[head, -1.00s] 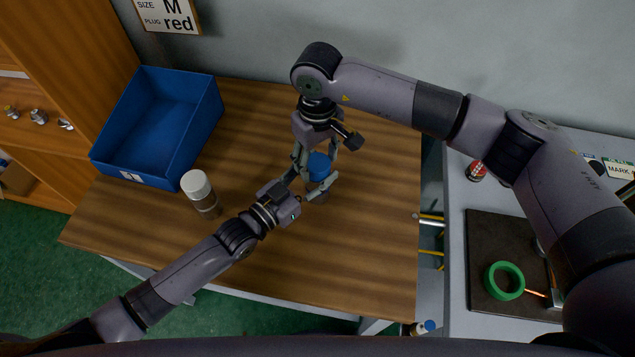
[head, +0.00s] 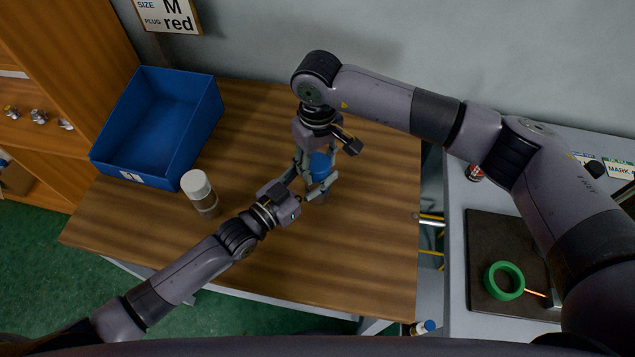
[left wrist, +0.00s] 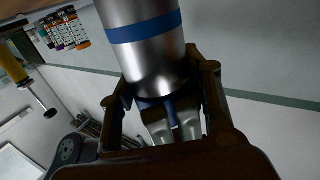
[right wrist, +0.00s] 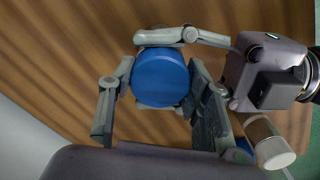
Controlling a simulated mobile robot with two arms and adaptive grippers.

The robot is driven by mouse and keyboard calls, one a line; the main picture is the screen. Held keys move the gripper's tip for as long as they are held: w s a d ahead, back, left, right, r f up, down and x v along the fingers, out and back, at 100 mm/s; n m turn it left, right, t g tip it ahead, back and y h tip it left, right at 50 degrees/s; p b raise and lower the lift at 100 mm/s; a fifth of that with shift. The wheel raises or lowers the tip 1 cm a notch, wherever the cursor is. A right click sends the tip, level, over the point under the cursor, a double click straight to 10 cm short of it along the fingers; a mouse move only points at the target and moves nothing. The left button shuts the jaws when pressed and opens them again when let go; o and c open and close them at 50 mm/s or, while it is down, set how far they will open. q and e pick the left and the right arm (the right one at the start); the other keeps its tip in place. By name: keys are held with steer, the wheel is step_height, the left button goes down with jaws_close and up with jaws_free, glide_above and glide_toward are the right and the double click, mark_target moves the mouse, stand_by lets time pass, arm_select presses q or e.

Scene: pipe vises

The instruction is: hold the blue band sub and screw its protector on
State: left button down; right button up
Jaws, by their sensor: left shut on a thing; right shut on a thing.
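The blue band sub (left wrist: 145,45) is a shiny metal cylinder with a blue ring, seen large in the left wrist view. My left gripper (left wrist: 165,95) is shut on it, its dark fingers on either side. In the head view the left gripper (head: 305,192) holds it over the table, mostly hidden. The blue protector (right wrist: 160,78) is a round cap, also visible in the head view (head: 320,165). My right gripper (right wrist: 160,95) is shut on it from above. The protector is at the upper end of the sub; how far it is threaded is hidden.
A blue bin (head: 150,175) stands at the table's left. A white-capped jar (head: 200,190) stands near my left forearm. The wooden table (head: 350,260) is clear in front. A grey bench at right bears a dark mat (head: 480,235) and a green ring (head: 503,281).

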steer(key=shift+c, duration=0.6)
steer(key=o, duration=1.3)
steer(key=shift+r, duration=2.25)
steer(key=shift+c, duration=0.6)
